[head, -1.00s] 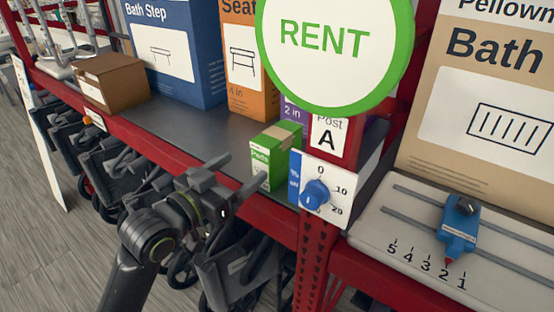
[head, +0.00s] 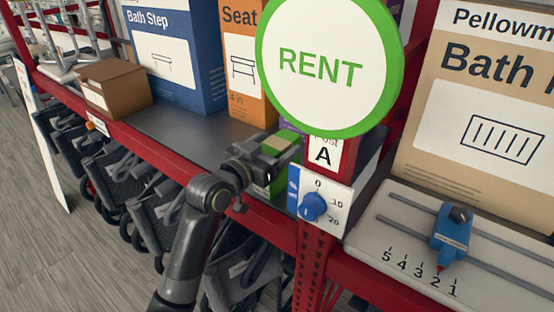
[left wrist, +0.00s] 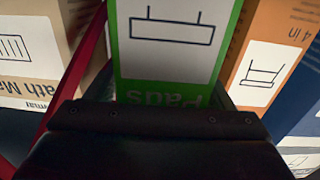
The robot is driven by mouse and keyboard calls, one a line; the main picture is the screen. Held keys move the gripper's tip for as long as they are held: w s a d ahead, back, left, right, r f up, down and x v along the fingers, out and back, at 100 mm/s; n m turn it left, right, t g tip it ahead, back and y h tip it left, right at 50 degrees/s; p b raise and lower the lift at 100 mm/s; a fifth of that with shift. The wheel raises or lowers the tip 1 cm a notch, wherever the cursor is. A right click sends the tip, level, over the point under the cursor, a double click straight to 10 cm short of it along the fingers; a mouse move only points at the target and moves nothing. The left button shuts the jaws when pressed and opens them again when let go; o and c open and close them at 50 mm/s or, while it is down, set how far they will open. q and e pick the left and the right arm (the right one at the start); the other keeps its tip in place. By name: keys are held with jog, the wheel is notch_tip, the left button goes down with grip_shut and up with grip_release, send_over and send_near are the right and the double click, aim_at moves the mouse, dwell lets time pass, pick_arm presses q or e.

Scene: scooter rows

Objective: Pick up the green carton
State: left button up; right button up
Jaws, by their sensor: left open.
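The green carton (head: 287,172) stands on the grey shelf just left of the red post marked A. In the head view my left gripper (head: 276,148) reaches over the shelf edge and hides much of its front and top. In the left wrist view the carton (left wrist: 170,62) fills the upper middle, its print upside down, close in front of my gripper. My left gripper is open, with the carton between its fingers or just ahead of them; contact cannot be made out. My right gripper is not in view.
A round RENT sign (head: 330,65) and a white panel with a blue knob (head: 314,206) stand close right of the carton. An orange box (head: 245,70) and blue box (head: 175,60) stand behind. A brown box (head: 112,88) sits left; the shelf between is bare.

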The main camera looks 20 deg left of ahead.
pick_arm(q)
jog(key=shift+w, duration=0.1)
jog(key=c, duration=1.5)
jog(key=shift+o, duration=0.2)
jog(key=shift+r, duration=0.1)
